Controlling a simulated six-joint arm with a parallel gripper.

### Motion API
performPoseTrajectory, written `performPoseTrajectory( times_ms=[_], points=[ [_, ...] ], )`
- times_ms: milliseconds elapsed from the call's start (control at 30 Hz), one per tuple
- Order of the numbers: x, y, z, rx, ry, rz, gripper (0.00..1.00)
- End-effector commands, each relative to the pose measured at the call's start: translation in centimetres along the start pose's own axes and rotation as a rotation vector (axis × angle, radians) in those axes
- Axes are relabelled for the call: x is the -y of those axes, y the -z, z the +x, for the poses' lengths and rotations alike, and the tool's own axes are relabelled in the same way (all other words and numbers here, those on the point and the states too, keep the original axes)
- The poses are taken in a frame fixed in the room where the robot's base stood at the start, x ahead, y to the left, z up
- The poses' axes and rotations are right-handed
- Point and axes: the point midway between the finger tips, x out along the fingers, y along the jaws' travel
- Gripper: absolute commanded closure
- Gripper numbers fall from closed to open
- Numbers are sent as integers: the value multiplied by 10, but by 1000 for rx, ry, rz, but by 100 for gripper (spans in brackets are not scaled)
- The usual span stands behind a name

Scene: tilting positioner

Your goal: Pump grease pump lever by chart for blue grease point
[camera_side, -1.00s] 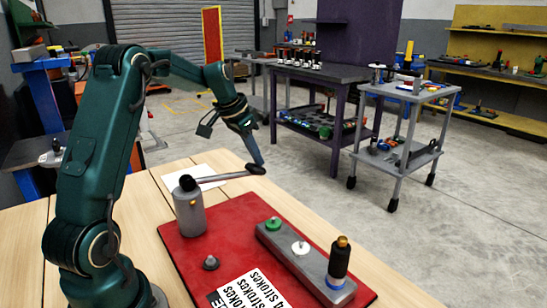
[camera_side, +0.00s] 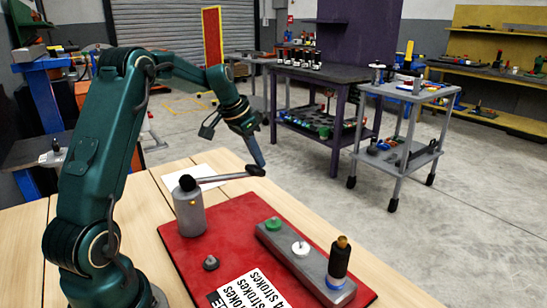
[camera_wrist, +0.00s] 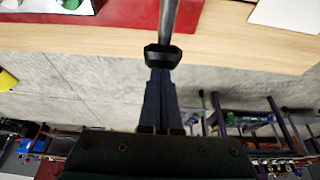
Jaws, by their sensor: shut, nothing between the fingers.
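The grease pump (camera_side: 190,213) is a grey cylinder standing on the red mat. Its lever (camera_side: 222,179) runs right to a dark end knob (camera_side: 255,170). My gripper (camera_side: 259,164) is shut and empty, its fingertips at the knob; I cannot tell whether they touch it. In the wrist view the lever (camera_wrist: 168,20) and knob (camera_wrist: 162,56) are straight ahead of the shut fingers (camera_wrist: 160,90). A grey block (camera_side: 290,246) bears a green cap (camera_side: 273,224), a white cap (camera_side: 300,248) and a blue ring (camera_side: 335,282) under a dark, brass-topped fitting (camera_side: 339,258). The chart (camera_side: 254,290) is partly cut off.
The red mat (camera_side: 232,216) lies on the wooden table (camera_side: 170,262). A small dark knob (camera_side: 211,263) sits on the mat between pump and chart. A white sheet (camera_side: 208,174) lies behind the pump. The space above the mat is clear; carts stand well beyond the table.

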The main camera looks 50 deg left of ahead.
Motion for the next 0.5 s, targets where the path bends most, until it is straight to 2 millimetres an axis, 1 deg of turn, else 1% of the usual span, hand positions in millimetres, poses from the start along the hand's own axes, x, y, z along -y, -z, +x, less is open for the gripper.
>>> performPoseTrajectory(
  times_ms=[267, 300, 500],
  points=[
    [0, 27, -22, -13, 6, 0, 100],
    [1, 28, -34, -16, 8, 0, 100],
    [2, 30, -80, -14, 12, -2, 100]
  ],
)
